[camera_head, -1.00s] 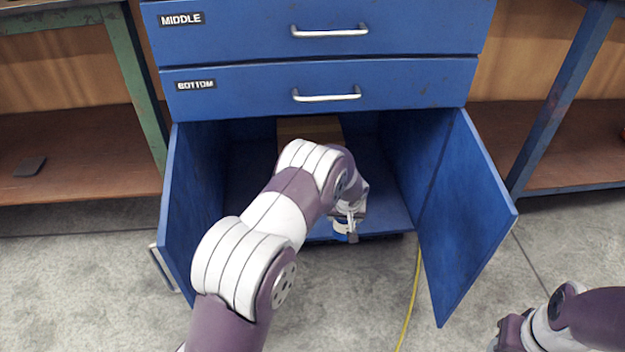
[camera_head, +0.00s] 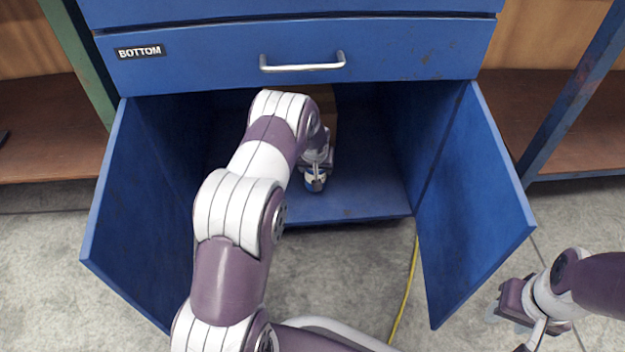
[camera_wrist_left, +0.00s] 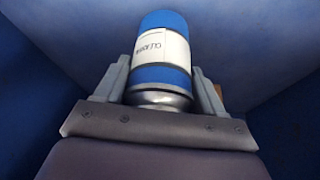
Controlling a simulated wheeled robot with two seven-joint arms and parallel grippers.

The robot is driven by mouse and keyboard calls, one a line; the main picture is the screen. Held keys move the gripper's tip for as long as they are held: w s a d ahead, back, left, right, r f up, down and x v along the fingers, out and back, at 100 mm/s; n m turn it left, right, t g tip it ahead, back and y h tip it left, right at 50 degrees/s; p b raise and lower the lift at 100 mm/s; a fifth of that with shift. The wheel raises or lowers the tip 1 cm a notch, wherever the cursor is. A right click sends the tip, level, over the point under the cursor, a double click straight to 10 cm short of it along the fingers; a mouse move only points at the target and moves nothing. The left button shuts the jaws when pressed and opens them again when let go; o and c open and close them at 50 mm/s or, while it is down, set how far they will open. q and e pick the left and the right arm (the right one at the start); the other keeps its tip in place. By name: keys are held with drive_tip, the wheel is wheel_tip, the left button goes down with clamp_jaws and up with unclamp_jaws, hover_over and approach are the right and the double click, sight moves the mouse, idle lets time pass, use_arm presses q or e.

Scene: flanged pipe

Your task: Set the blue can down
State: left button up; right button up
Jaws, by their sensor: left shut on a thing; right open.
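The blue can (camera_wrist_left: 160,58) has a white label and a silver end. In the left wrist view it sits between the two fingers of my left gripper (camera_wrist_left: 158,92), which is shut on it. In the head view, my left gripper (camera_head: 316,170) is inside the open lower cabinet (camera_head: 360,200), over its floor near the front. Only a small part of the can (camera_head: 315,183) shows there; whether it touches the floor is unclear. My right gripper (camera_head: 510,308) is open and empty, low at the right, outside the cabinet.
Both cabinet doors stand open, the left door (camera_head: 125,215) and the right door (camera_head: 470,205). A brown box (camera_head: 327,105) stands at the back inside, partly behind my left arm. The drawer marked BOTTOM (camera_head: 200,58) is shut above. A yellow cable (camera_head: 408,290) lies on the floor.

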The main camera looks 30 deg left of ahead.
sight(313, 176)
use_arm(q)
drive_tip(key=shift+a+f, duration=0.35)
drive_tip(key=shift+a, duration=0.1)
wheel_tip(313, 176, down, 4)
drive_tip(key=b, duration=0.4)
drive_tip(key=shift+f, duration=0.1)
drive_tip(key=shift+r, duration=0.3)
drive_tip(key=shift+c, duration=0.7)
drive_tip(key=shift+f, duration=0.2)
drive_tip(key=o, duration=1.4)
drive_tip(key=shift+o, duration=0.2)
drive_tip(key=shift+r, duration=0.1)
